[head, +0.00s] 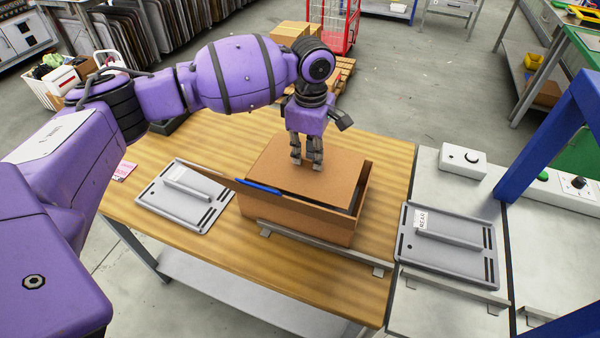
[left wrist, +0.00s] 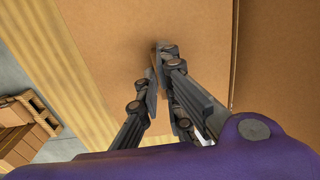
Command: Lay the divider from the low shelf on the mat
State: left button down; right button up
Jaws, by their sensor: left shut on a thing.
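My left gripper (head: 307,163) points down over an open brown cardboard box (head: 295,218) on the wooden table. Its fingers are close together, with their tips at a flat brown panel (head: 318,183), which looks like the divider. The panel lies over the box opening. In the left wrist view the fingers (left wrist: 163,75) meet the panel (left wrist: 110,40) at a small dark spot; the grip itself is mostly hidden. A pale low shelf (head: 225,285) shows under the table, its visible part bare. I cannot make out a mat. My right gripper is not in view.
A grey plate (head: 160,207) with a raised bar lies left of the box. A similar plate (head: 482,262) lies on the grey bench at right. A metal rail (head: 320,247) runs along the box's front. A blue frame (head: 545,145) rises at right. The table's front left is clear.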

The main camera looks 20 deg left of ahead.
aim_at(309, 166)
pick_arm(q)
notch_tip(309, 166, down, 6)
jog(key=shift+r+b, duration=0.25)
jog(key=shift+b, duration=0.05)
jog(key=shift+f, duration=0.55)
notch_tip(309, 166, down, 3)
jog(key=shift+f, duration=0.3)
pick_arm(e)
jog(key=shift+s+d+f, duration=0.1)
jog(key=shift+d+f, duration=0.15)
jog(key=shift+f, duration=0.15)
pick_arm(q)
jog(key=c, duration=2.4)
grip_release()
jog(key=shift+f, duration=0.15)
jog(key=o, duration=0.5)
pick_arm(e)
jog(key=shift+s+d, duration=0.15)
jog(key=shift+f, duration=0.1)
